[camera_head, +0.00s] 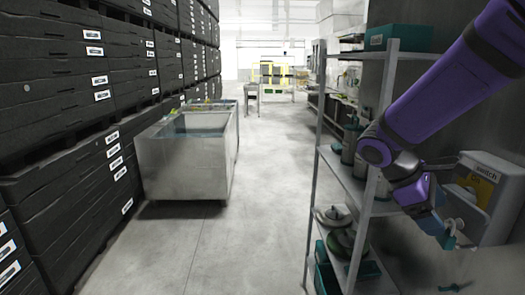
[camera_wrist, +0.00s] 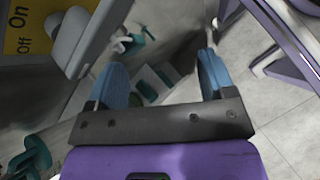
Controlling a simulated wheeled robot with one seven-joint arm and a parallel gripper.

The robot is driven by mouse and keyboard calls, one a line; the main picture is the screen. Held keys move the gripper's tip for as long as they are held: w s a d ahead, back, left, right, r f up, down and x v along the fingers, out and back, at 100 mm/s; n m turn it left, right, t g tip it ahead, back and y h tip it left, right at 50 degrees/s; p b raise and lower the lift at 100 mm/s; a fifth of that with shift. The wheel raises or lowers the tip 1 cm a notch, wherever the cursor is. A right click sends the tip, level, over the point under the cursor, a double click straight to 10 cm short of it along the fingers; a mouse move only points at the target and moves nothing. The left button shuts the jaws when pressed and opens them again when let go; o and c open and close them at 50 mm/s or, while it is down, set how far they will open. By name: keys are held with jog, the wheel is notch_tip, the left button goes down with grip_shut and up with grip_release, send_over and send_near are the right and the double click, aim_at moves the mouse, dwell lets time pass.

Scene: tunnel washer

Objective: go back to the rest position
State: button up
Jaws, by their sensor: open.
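My gripper (camera_head: 449,234) is at the right of the head view, at the end of my purple arm, pointing down in front of a grey switch box (camera_head: 497,215). In the wrist view my gripper (camera_wrist: 160,66) has its two blue fingers spread wide apart, with nothing between them. The switch box's yellow On/Off plate (camera_wrist: 22,28) and a grey lever (camera_wrist: 70,36) are at the upper left there, beside the left finger and apart from it as far as I can tell.
A metal shelf rack (camera_head: 312,210) with bottles and green bins stands left of my arm. Stacked black crates (camera_head: 60,110) line the left side. A metal tub (camera_head: 185,165) stands before them. The floor between tub and rack is clear.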

jog(key=s+a+r+m+t+y, duration=0.4)
jog(key=s+r+m+t+y, duration=0.4)
jog(key=s, duration=0.6)
jog(key=shift+r+m, duration=0.85)
jog(key=shift+m, duration=0.15)
